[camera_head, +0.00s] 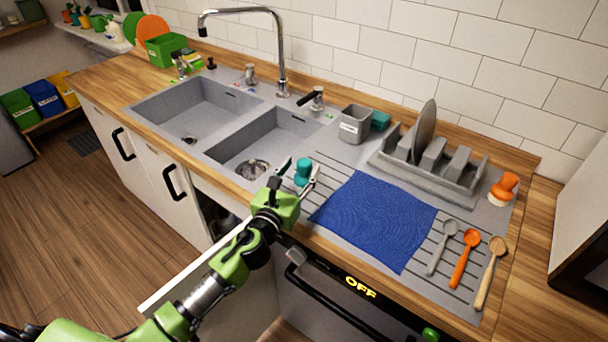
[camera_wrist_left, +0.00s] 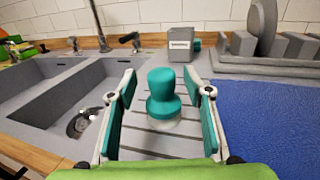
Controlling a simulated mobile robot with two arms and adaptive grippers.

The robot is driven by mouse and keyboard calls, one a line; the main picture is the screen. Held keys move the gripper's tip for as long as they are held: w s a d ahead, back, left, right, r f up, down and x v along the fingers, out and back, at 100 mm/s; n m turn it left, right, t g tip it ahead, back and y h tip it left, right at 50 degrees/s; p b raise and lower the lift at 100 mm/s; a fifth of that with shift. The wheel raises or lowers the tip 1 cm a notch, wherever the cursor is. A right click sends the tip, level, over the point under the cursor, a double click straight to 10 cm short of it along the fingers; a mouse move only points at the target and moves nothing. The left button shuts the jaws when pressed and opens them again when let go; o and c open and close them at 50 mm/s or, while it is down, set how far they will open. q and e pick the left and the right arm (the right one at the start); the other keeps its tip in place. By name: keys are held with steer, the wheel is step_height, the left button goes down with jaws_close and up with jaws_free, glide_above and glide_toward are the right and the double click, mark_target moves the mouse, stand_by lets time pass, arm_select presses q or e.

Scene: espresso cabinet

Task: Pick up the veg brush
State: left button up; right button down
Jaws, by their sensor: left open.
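The veg brush, a teal knob-handled brush (camera_head: 303,171) with a pale base, stands upright on the grooved drainboard between the right sink basin and the blue cloth. In the left wrist view the brush (camera_wrist_left: 163,92) is in the middle, between the teal finger pads. My left gripper (camera_head: 299,176) is open, with one finger on each side of the brush. In the left wrist view, gaps show between both pads of the gripper (camera_wrist_left: 162,100) and the brush. My right gripper is not in view.
A blue cloth (camera_head: 374,217) lies right of the brush. Behind are a grey holder (camera_head: 355,124) and a dish rack (camera_head: 430,172). An orange brush (camera_head: 503,189) and several spoons (camera_head: 465,258) are at the right. Two sink basins (camera_head: 262,142) and a tall faucet (camera_head: 281,55) are at the left.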

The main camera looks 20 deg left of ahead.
arm_select(q)
steer(key=w, duration=0.3)
steer(key=shift+w+d, duration=0.1)
steer(key=shift+d, duration=0.15)
steer(key=shift+c, duration=0.3)
steer(key=c, duration=1.2)
